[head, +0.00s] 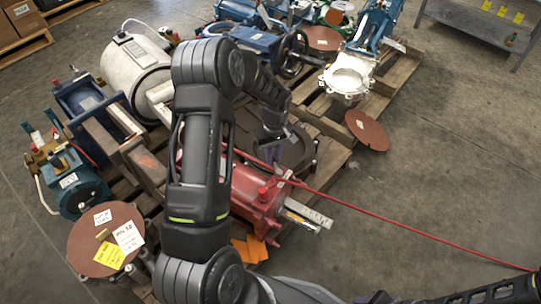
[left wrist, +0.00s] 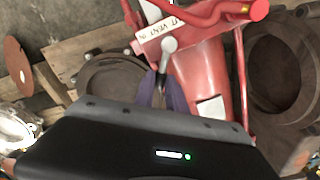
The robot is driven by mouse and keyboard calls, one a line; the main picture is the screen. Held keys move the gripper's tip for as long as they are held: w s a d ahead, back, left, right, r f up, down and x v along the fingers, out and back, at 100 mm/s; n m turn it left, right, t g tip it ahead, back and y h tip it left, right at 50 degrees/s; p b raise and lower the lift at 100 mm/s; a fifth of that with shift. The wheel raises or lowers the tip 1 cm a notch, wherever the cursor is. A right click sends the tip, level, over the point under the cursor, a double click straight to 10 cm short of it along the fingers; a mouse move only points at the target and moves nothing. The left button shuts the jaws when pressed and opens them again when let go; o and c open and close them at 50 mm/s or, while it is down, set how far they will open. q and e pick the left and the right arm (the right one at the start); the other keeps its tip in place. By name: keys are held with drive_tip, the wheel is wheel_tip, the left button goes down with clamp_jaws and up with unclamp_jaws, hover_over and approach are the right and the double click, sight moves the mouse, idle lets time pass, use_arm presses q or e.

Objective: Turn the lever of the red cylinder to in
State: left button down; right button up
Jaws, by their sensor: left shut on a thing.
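The red cylinder (head: 258,196) lies on a pallet right of my left arm in the head view. Its red body (left wrist: 205,75) also fills the upper middle of the left wrist view. A pale label plate (left wrist: 165,27) there reads VENT, with what looks like IN at its left end. Below the plate is the lever (left wrist: 168,46), with a grey rounded hub and a dark shaft running down between my fingers. My right gripper is out of view.
A long thin red rod (head: 400,229) reaches over the floor to the right. A dark ring-shaped casting (head: 300,150) lies beside the cylinder. A white motor (head: 135,70), a blue pump (head: 75,180) and a brown disc (head: 105,238) crowd the left.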

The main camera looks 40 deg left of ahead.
use_arm(q)
drive_tip(key=shift+w+d+m, duration=0.15)
drive_tip(key=shift+w+m, duration=0.05)
drive_tip(key=shift+m, duration=0.2)
drive_tip(key=c, duration=1.4)
unclamp_jaws()
drive_tip(key=shift+o, duration=0.2)
wheel_tip(320, 180, up, 8)
drive_tip(key=shift+f+p, duration=0.1)
drive_tip(key=shift+p, duration=1.05)
